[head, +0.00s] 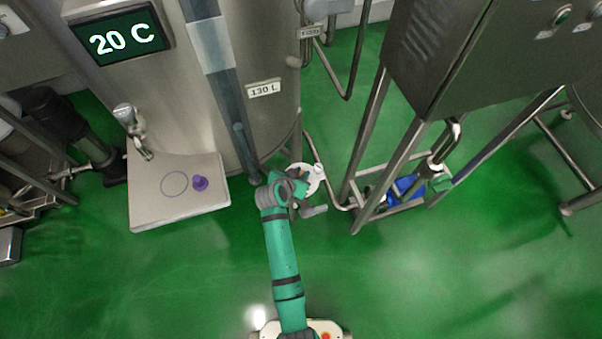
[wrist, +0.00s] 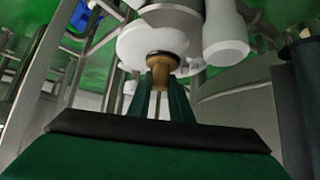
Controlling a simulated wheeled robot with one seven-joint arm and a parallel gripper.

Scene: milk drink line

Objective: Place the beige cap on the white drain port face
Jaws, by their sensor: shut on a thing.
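In the wrist view my gripper (wrist: 160,100) is shut on the beige cap (wrist: 172,76), which shows as a tan knob with a darker top rim. The cap's top is at the underside of the round white drain port face (wrist: 145,42). They look touching, but I cannot tell whether the cap is seated. In the head view the white drain port (head: 309,176) shows beside the tank's foot, partly behind my wrist. My gripper's fingers and the cap are hidden there by my arm.
A steel shelf (head: 145,210) with a purple knob (head: 200,183) and a drawn circle stands left of my arm. A pipe (head: 328,195) and the legs of a steel cabinet (head: 397,172) stand close on the right. A blue object (head: 407,186) lies beyond. Green floor (head: 170,285) is clear in front.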

